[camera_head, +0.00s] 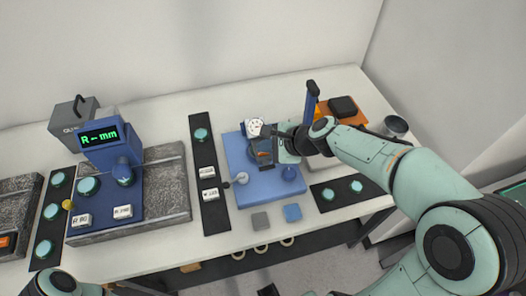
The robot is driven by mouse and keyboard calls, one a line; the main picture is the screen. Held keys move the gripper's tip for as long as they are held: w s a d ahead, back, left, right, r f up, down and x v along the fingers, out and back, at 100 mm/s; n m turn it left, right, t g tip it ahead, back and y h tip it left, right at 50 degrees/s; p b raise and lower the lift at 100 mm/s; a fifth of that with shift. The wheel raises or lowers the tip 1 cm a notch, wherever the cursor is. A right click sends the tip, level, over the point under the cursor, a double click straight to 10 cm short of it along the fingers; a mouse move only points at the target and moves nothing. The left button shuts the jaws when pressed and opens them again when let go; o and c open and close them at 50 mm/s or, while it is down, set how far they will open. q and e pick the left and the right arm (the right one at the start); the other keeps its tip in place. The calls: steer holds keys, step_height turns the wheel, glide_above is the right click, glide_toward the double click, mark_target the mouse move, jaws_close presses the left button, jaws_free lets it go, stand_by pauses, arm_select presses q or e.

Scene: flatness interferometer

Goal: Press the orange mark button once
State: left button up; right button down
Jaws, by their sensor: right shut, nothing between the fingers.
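My right gripper (275,133) reaches in from the right over the blue plate (262,188). It is shut with nothing between its fingers. Just below its tip stands a small dark unit with an orange patch (263,154), beside a white round dial (254,127). I cannot tell whether this patch is the mark button or whether the fingertips touch it. Another small orange spot (4,241) shows on a dark block at the left edge, far from the gripper. My left gripper is not in view; only part of my left arm shows at the bottom left.
Dark strips (214,217) carry round teal discs. An orange tray (350,115) and a grey cup (396,126) stand at right.

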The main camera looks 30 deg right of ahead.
mark_target(266, 154)
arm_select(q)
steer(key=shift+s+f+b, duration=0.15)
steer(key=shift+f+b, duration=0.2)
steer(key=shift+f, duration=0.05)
arm_select(e)
steer(key=shift+f, duration=0.5)
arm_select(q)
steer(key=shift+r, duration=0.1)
arm_select(e)
steer(key=shift+r, duration=0.1)
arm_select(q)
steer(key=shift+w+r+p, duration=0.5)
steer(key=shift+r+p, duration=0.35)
arm_select(e)
steer(key=shift+w+r, duration=0.1)
steer(key=shift+r, duration=0.75)
steer(key=shift+r, duration=0.2)
steer(key=shift+r+p, duration=2)
steer(key=shift+r, duration=0.35)
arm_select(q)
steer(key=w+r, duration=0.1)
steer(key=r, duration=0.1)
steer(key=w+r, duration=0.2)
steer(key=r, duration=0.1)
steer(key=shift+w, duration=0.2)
arm_select(e)
steer(key=shift+f, duration=0.1)
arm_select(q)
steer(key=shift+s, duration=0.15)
